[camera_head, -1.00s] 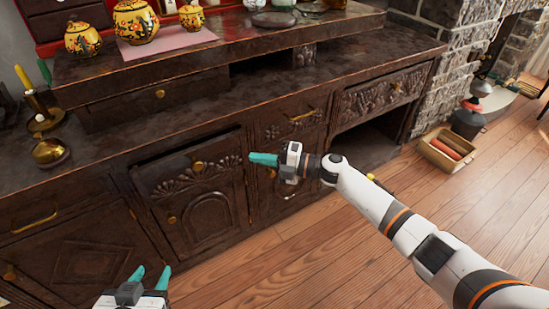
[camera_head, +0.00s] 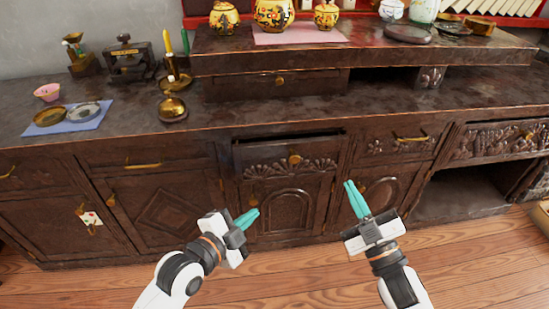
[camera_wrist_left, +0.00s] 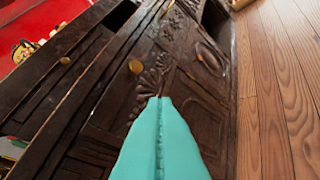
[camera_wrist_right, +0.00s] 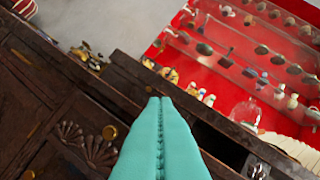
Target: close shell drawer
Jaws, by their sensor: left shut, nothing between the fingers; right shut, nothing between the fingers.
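The shell drawer (camera_head: 272,168) is in the middle of the dark wooden sideboard in the head view, with carved shell fans and a round brass knob (camera_head: 294,160). It stands out a little, with a dark gap along its top edge. Its carved front also shows in the left wrist view (camera_wrist_left: 150,85) and the right wrist view (camera_wrist_right: 80,145). My left gripper (camera_head: 251,215) is shut and empty, in front of the cabinet below and left of the drawer. My right gripper (camera_head: 350,186) is shut and empty, to the right of the drawer. Neither visibly touches it.
A plain drawer with a brass handle (camera_head: 142,164) is to the left; another drawer (camera_head: 398,145) is to the right. Teapots (camera_head: 273,14) stand on the raised shelf. Wooden floor is clear in front.

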